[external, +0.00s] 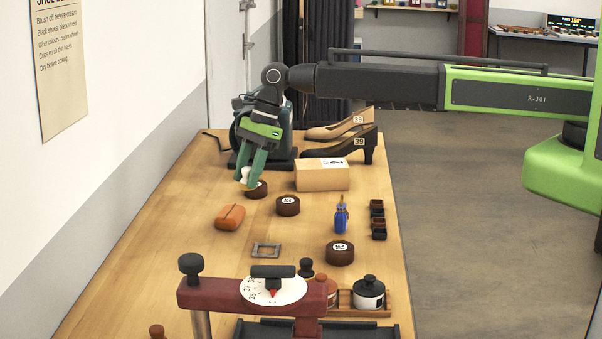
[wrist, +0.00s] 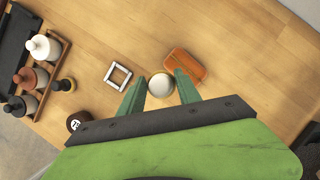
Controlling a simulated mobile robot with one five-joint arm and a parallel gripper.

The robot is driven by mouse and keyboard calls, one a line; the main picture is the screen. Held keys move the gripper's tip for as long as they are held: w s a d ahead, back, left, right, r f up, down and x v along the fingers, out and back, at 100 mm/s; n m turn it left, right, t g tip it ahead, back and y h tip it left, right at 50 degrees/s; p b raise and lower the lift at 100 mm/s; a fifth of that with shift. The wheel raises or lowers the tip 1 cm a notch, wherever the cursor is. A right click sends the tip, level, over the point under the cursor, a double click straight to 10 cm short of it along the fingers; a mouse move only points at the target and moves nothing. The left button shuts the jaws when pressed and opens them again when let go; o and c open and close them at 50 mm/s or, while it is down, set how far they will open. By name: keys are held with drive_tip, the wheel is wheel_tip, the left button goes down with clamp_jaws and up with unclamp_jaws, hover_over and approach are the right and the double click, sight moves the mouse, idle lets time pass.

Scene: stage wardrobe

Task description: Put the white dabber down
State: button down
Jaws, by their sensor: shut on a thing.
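The white dabber (external: 245,174) has a rounded white top and is held between the fingers of my gripper (external: 250,172). In the wrist view the white dabber (wrist: 160,86) shows as a pale round knob between the two green fingertips of my gripper (wrist: 160,90). My gripper is shut on it and points down over the left part of the wooden table (external: 180,250). In the external view it overlaps a dark round tin (external: 257,190); I cannot tell whether the dabber touches the table.
An orange-brown brush-like block (external: 230,217) and a grey square frame (external: 266,250) lie nearby. Other round tins (external: 288,206) (external: 340,253), a blue bottle (external: 341,218), a cardboard box (external: 322,175) and two shoes (external: 345,146) stand to the right. Bare wood lies left of the block.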

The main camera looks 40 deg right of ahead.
drive_tip(key=b, duration=0.7)
hover_over(216, 249)
drive_tip(key=d, duration=0.2)
drive_tip(key=f, duration=0.7)
drive_tip(key=shift+w+a, duration=0.1)
drive_tip(key=shift+w, duration=0.1)
drive_tip(key=shift+s+a, duration=0.15)
drive_tip(key=shift+a, duration=0.05)
wheel_tip(216, 249, down, 4)
drive_tip(key=b, duration=0.4)
drive_tip(key=shift+f, duration=0.25)
drive_tip(key=shift+r, duration=0.25)
drive_tip(key=shift+f, duration=0.15)
drive_tip(key=c, duration=0.8)
unclamp_jaws()
drive_tip(key=shift+c, duration=0.2)
